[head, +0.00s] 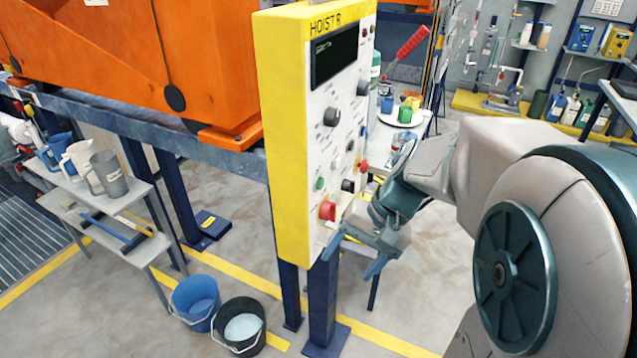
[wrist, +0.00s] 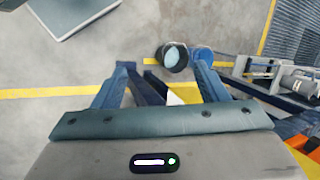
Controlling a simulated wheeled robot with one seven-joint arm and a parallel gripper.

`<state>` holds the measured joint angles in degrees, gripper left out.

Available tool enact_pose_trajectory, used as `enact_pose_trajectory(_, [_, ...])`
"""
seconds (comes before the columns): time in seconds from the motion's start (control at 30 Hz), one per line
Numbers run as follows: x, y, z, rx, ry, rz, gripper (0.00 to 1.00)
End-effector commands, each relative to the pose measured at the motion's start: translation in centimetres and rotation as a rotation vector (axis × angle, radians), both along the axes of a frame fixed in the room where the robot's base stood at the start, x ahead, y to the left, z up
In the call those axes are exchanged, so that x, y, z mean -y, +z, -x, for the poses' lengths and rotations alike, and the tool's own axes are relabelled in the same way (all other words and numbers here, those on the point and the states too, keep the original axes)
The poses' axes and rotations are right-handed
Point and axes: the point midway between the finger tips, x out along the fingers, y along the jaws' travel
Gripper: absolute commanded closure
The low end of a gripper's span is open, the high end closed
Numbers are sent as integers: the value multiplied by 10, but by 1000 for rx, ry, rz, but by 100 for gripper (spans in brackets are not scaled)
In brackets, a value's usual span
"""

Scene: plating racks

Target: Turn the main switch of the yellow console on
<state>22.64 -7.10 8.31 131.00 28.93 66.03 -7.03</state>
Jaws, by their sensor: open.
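The yellow console (head: 283,150), marked HOIST R, stands on dark blue posts. Its white front panel (head: 318,135) carries a dark screen (head: 334,53), several dark knobs, a green button (head: 320,184), a large red knob (head: 327,211) low on the left, and a smaller red-and-yellow control (head: 362,164) on the right. The labels are too small to read, so I cannot tell which control is the main switch. My gripper (head: 355,254) is open and empty in front of the panel's lower part, beside and below the red knob, apparently apart from it. It also shows in the wrist view (wrist: 163,75).
A blue bucket (head: 195,299) and a black bucket (head: 241,324) stand on the floor at lower left. A grey shelf table (head: 85,188) with jugs is at left. An orange skip (head: 150,70) rests on rails behind the console.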

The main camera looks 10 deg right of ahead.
Motion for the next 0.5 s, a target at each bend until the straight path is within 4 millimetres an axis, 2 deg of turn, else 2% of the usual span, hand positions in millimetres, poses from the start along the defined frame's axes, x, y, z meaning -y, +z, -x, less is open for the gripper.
enact_pose_trajectory(0.03, [4,-23,-13,-35,-48,-82,33])
enact_pose_trajectory(0.17, [13,-47,-47,-82,-158,-303,33])
enact_pose_trajectory(0.27, [27,-63,-75,-92,-245,-484,33])
enact_pose_trajectory(0.4, [61,-81,-112,-65,-366,-738,33])
enact_pose_trajectory(0.5, [89,-89,-132,-23,-439,-897,33])
